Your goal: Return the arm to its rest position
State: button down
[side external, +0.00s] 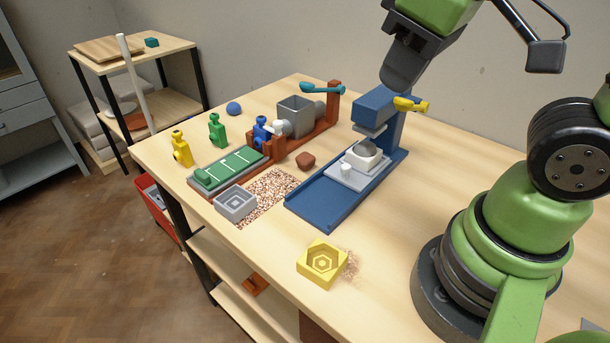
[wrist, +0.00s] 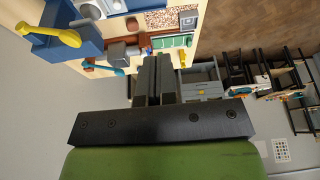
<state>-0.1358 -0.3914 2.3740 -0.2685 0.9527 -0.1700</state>
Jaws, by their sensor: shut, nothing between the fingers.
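My arm is green with dark joints and stands at the right of the table in the side view. My gripper (side external: 396,84) is raised above the table, at the top of the side view, above and behind the blue press (side external: 379,108). It is apart from everything on the table. In the wrist view, my gripper (wrist: 154,62) shows its two dark fingers together, with nothing between them.
The press has a yellow handle (side external: 411,104). A shelf (side external: 180,104) stands behind.

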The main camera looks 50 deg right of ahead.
jog(key=s+r+m+t, duration=0.1)
jog(key=s+r+m+t+y, duration=0.1)
jog(key=m, duration=0.1)
jog(key=s+r+m+t, duration=0.1)
jog(key=m, duration=0.1)
jog(key=shift+a+y, duration=0.25)
jog(key=shift+y, duration=0.05)
